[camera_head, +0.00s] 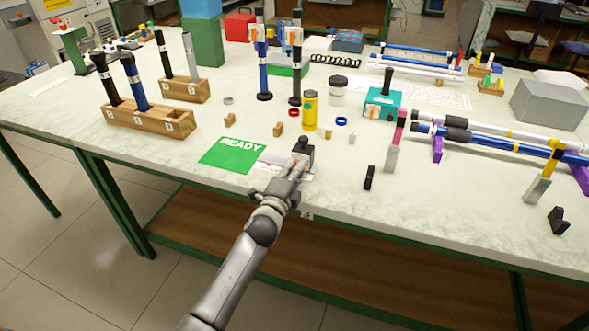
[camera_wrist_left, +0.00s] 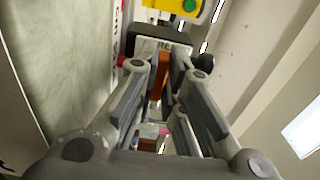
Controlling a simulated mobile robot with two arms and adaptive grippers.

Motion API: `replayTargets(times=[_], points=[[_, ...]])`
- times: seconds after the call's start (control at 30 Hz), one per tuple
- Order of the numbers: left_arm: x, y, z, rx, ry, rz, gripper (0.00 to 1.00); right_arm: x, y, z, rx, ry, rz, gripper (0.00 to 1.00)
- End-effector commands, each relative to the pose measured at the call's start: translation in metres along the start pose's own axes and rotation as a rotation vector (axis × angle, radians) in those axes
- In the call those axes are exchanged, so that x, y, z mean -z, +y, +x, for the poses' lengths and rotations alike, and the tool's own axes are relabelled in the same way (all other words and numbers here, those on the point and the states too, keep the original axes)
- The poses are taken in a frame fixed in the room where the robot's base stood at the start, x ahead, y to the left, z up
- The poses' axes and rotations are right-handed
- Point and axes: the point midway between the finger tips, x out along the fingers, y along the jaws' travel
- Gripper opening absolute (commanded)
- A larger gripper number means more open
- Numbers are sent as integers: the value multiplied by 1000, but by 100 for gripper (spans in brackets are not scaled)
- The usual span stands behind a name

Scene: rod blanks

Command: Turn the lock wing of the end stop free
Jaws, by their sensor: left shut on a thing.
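The end stop (camera_head: 303,147) is a small dark block near the front edge of the table, beside the green READY card. In the left wrist view a dark block with a white label (camera_wrist_left: 160,44) is just beyond my fingers. My left gripper (camera_head: 294,170) is at the near side of the end stop. In the left wrist view its fingers (camera_wrist_left: 165,82) are closed on a narrow orange-brown piece (camera_wrist_left: 156,78), which looks like the lock wing. The fingers hide most of it, and its turn angle cannot be told. My right gripper is not in view.
The green READY card (camera_head: 234,154) lies left of the end stop. A yellow cylinder (camera_head: 310,110) stands behind it. A small black piece (camera_head: 369,178) and a grey-and-pink upright (camera_head: 394,150) stand to the right. Wooden racks with rods (camera_head: 150,122) are at the left.

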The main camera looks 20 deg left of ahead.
Motion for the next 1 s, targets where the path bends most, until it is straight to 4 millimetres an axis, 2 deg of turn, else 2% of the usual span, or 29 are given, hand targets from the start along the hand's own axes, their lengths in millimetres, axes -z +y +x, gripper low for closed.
replayTargets(times=[0.37,0.4,0.53,0.87,1.0], points=[[0,1,0,-3,-1,-8,0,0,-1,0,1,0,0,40],[0,1,0,-3,-1,-8,15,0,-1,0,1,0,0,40],[0,1,0,-2,-1,-6,31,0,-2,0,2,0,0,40],[0,1,-1,-1,0,-4,31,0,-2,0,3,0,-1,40],[0,2,-10,-3,0,-4,31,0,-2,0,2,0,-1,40]])
